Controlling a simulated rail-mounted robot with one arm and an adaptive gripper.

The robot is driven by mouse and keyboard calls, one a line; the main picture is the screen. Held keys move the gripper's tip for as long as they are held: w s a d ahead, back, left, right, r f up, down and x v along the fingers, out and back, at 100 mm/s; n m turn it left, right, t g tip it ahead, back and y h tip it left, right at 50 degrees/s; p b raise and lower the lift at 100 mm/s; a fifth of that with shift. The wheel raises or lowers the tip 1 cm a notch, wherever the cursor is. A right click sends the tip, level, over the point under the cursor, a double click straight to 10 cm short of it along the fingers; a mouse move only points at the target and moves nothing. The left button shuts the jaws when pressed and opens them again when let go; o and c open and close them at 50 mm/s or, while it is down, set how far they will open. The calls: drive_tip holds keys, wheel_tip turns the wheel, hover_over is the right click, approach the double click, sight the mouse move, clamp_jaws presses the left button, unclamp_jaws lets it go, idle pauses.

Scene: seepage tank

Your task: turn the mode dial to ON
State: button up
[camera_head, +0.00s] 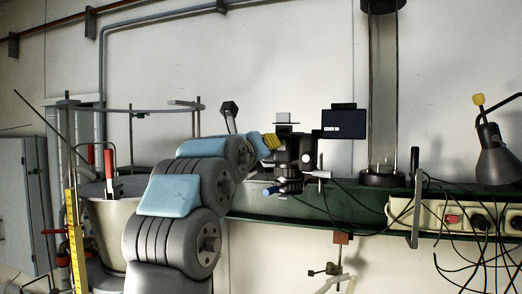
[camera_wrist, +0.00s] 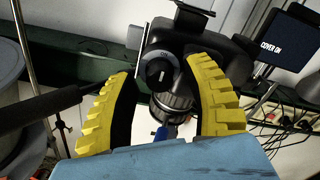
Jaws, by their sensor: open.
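The mode dial (camera_wrist: 159,72) is a dark round knob with a short pale mark, which stands about upright in the wrist view. It sits on the near face of a black camera-like device (camera_head: 298,148), also seen in the wrist view (camera_wrist: 210,52). My gripper (camera_wrist: 160,70) has yellow ribbed fingers spread apart, one on each side of the dial, with nothing held. In the head view my gripper (camera_head: 270,142) is at the left side of the device, and the dial is hidden. I cannot tell whether the fingers touch the device.
A dark screen (camera_head: 343,123) stands right of the device; it reads "COVER ON" in the wrist view (camera_wrist: 281,46). A blue-tipped lever (camera_head: 271,190) sticks out below the device. A green beam (camera_head: 345,205), cables, a power strip (camera_head: 455,216) and a lamp (camera_head: 497,160) lie right.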

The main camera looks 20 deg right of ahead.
drive_tip(key=b+v, duration=0.1)
drive_tip(key=v, duration=0.6)
idle(0.5)
idle(0.3)
